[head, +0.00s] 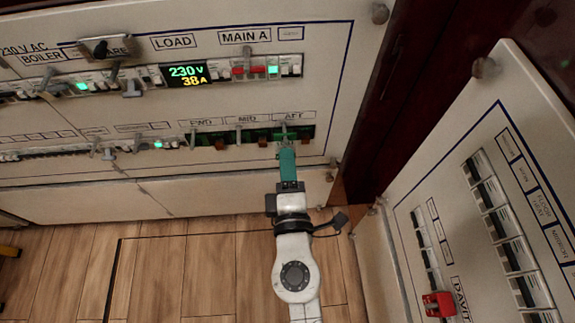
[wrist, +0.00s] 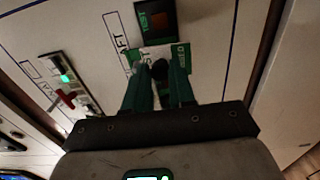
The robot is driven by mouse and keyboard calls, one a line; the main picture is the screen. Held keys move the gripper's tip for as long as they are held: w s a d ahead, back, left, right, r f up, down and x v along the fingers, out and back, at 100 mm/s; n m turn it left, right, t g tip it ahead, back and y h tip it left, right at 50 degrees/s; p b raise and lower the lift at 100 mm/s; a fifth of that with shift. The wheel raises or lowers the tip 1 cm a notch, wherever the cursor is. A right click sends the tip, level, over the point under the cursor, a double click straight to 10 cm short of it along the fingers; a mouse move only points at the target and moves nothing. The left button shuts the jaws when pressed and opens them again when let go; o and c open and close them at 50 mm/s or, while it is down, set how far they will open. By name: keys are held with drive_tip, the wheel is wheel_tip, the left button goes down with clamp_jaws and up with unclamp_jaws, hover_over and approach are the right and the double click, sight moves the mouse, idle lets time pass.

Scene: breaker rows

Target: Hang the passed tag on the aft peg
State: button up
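My gripper (head: 286,147) has teal fingers and reaches up to the panel just under the AFT label. In the wrist view its two fingertips (wrist: 160,68) stand a little apart, with a dark shape between them. A green and white piece with lettering (wrist: 181,56), which looks like the passed tag, lies just beyond the fingertips against the panel. The fingers cover its middle, so I cannot tell whether they grip it. The aft peg (head: 284,129) shows as a small grey pin right above my fingertips. Whether the tag hangs on it is hidden.
The mid peg (head: 238,136) and fwd peg (head: 193,137) are to the left in the same row. A breaker row with a lit display (head: 187,75) is above. An angled side panel with a red block (head: 438,304) stands to the right. Wooden floor lies below.

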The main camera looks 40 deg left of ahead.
drive_tip(key=o, duration=0.5)
drive_tip(key=shift+c, duration=0.2)
drive_tip(key=b+v, duration=0.1)
drive_tip(key=v, duration=1)
drive_tip(key=shift+b, duration=0.35)
drive_tip(key=shift+a, duration=0.1)
idle(4.2)
